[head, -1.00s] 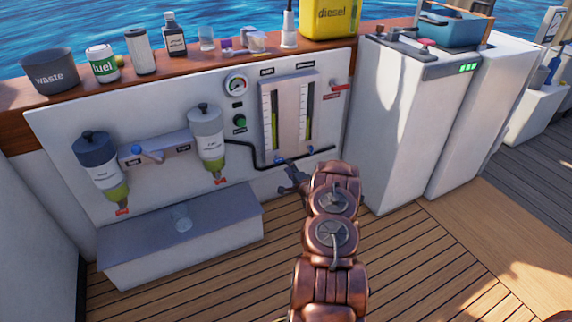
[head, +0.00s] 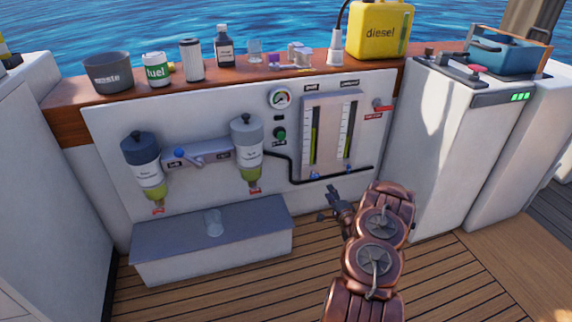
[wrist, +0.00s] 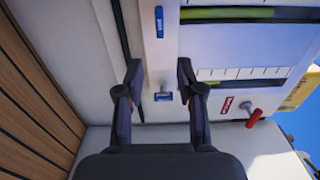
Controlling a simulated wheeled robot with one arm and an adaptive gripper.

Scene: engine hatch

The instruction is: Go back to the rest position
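My gripper (head: 338,199) is in front of the white engine panel (head: 215,118), low and to the right, below the two sight gauges (head: 330,135). In the wrist view the fingers of my gripper (wrist: 160,88) are spread apart with nothing held between them. A small blue valve (wrist: 163,97) on the gauge plate shows in the gap between the fingers, beyond them. Whether the fingers touch anything cannot be told, but no contact shows.
Two filter bowls (head: 143,165) (head: 248,150) hang on the panel above a grey-topped box (head: 212,232). A white cabinet (head: 440,150) stands right. Wooden deck (head: 300,262) is open in front.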

